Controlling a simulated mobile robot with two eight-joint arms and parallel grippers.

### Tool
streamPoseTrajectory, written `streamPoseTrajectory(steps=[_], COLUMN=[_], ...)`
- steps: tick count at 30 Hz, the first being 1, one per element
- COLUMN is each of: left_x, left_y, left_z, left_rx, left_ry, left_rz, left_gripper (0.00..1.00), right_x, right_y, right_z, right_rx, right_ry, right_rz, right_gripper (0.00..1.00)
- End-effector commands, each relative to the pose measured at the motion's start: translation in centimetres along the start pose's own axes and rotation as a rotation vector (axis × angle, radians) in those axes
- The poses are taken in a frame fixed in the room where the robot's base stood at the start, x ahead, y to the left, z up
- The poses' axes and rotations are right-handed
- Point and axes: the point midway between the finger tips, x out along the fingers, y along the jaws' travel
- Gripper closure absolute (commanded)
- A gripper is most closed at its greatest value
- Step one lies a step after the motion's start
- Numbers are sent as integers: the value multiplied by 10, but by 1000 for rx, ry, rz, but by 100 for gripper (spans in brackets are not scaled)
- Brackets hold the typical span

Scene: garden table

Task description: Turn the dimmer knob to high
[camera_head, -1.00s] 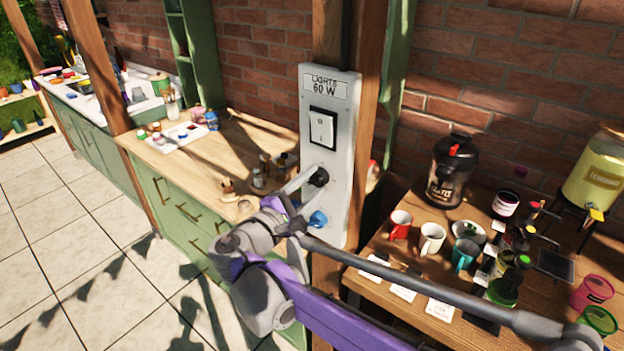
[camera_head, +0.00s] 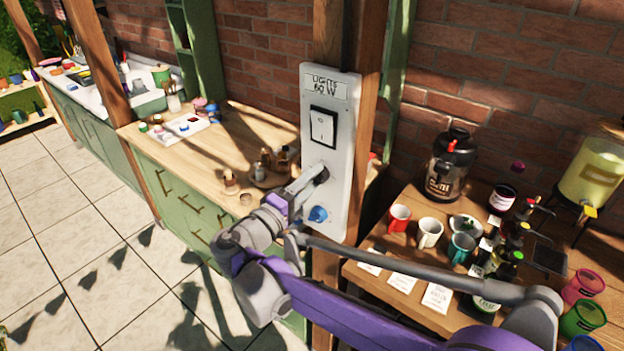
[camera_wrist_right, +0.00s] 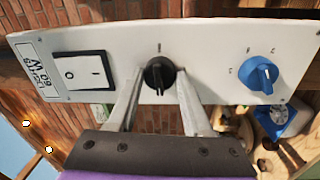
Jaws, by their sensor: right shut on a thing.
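The white switch panel (camera_head: 342,130) is fixed upright on the wooden post and is labelled "LIGHTS 60 W". It carries a rocker switch (camera_head: 323,126), a black knob (camera_head: 321,175) below it and a blue knob (camera_head: 318,214) at the bottom. In the right wrist view the black knob (camera_wrist_right: 159,76) lies between the fingertips of my right gripper (camera_wrist_right: 158,88), which is shut on it. The blue knob (camera_wrist_right: 260,76) stands free to the right in that view. In the head view my right gripper (camera_head: 310,181) partly hides the black knob. My left gripper is not in view.
A wooden table (camera_head: 358,285) on the right holds mugs, cards, bottles, a black urn (camera_head: 451,166) and a drink dispenser (camera_head: 594,175). A green cabinet (camera_head: 185,205) with small jars on its top stands left of the post. The tiled floor (camera_head: 60,250) at left is clear.

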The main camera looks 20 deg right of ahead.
Motion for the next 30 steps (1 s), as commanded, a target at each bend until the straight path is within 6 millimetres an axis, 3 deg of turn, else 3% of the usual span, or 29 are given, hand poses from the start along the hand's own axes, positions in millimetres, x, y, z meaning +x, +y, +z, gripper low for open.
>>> streamPoseTrajectory(steps=[12, 13, 17, 26, 30], left_x=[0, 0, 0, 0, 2], left_y=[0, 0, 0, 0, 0], left_z=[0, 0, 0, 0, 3], left_rx=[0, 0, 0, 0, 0], left_ry=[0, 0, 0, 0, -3], left_rz=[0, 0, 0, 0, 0], left_gripper=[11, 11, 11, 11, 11], right_x=[0, 0, 0, -1, -13], right_y=[0, 0, 0, 0, -1], right_z=[0, 0, 0, 0, -1], right_rx=[5, 5, 5, 5, 4], right_ry=[0, 0, 0, 0, 3], right_rz=[1, 1, 1, 0, -1], right_gripper=[100, 44, 21, 20, 20])
